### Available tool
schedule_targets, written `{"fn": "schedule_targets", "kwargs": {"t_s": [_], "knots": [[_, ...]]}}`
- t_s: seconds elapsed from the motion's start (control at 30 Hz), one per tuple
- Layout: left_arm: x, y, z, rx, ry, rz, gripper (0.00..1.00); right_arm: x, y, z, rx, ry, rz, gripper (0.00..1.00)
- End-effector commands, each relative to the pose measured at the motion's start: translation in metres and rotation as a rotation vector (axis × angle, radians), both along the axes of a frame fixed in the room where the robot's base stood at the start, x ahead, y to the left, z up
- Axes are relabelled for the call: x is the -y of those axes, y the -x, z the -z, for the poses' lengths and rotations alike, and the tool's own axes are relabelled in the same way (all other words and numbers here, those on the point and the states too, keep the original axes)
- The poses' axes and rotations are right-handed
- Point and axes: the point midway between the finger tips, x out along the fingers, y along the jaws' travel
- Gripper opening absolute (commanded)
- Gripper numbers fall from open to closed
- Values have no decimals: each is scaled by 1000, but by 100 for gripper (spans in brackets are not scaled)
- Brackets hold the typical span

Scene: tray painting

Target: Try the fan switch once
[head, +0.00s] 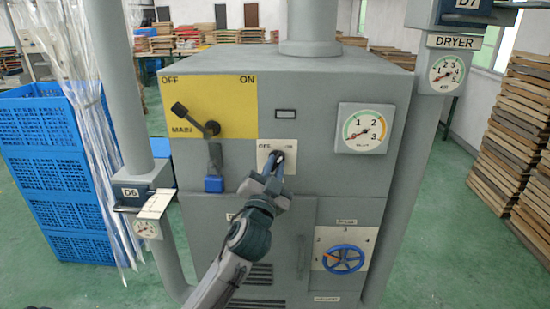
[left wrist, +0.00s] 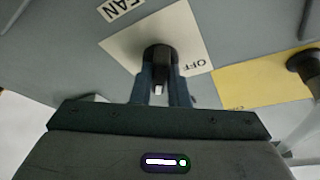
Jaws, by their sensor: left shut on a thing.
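The fan switch has a pale plate (head: 262,146) lettered OFF and ON on the front of the grey dryer cabinet (head: 220,215). Its dark knob (left wrist: 158,54) stands out from the plate (left wrist: 190,30) in the left wrist view, beside the word OFF. A FAN label (left wrist: 122,8) is partly cut off there. My left gripper (head: 277,172) reaches up to the switch and is shut on the knob, with one finger on each side. The gripper hides part of the knob, so I cannot tell its setting. My right gripper is not in view.
A yellow MAIN panel (head: 235,95) has a dark lever (head: 190,115) slanting toward OFF, with a blue tag (head: 214,184) below. A gauge (head: 363,128) and a blue handwheel (head: 343,258) are at the right. Blue crates (head: 45,130) stand left.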

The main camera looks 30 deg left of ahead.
Motion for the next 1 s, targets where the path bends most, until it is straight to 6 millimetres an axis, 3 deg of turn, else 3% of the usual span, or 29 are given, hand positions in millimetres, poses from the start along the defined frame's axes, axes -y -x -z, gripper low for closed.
{"fn": "schedule_targets", "kwargs": {"t_s": [0.03, 0.3, 0.97, 1.0], "knots": [[0, 0, -8, -12, -30, 1, 0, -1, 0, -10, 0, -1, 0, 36], [-1, 1, -7, -79, -142, 1, 0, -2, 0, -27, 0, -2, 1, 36], [-1, 1, -5, -105, -188, -1, 0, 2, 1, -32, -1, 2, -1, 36], [-1, 1, -5, -105, -188, -1, 21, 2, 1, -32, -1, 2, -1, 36]]}}
